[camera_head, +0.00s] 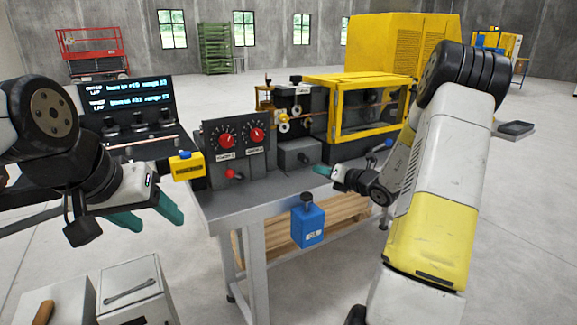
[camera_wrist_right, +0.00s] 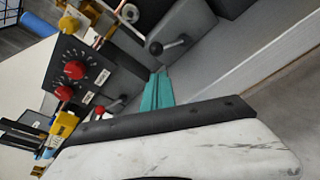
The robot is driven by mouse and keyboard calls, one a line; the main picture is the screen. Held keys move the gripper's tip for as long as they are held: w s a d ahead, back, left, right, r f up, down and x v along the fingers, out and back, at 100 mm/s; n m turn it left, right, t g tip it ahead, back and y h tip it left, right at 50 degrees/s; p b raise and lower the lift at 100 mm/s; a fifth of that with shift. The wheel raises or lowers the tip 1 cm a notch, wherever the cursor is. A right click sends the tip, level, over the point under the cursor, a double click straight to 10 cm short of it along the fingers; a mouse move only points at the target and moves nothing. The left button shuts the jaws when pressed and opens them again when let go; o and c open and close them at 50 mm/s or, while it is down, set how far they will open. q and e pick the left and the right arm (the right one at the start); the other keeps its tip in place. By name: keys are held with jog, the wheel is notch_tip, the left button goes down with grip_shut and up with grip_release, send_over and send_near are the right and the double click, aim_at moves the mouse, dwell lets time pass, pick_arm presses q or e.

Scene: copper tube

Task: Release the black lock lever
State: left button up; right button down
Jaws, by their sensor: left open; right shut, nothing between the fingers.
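The black lock lever (camera_wrist_right: 170,46) shows in the right wrist view as a short metal rod with a black knob, on a grey block. In the head view that grey block (camera_head: 294,154) stands on the bench below the yellow-framed machine, and the lever on it is too small to make out clearly. My right gripper (camera_head: 323,170) is shut and empty, just right of and in front of the block. Its teal fingers also show in the right wrist view (camera_wrist_right: 158,90), below the lever and apart from it. My left gripper (camera_head: 146,214) is open and empty, left of the bench.
A control panel with red dials (camera_head: 238,139) stands left of the block, with a red-knobbed lever (camera_head: 235,174) below it. A yellow box (camera_head: 187,166) is at the bench's left corner. A blue box (camera_head: 308,226) hangs at the front edge. The yellow-framed enclosure (camera_head: 365,105) stands behind.

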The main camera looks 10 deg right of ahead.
aim_at(303, 159)
jog(key=x, duration=1)
jog(key=shift+r, duration=0.1)
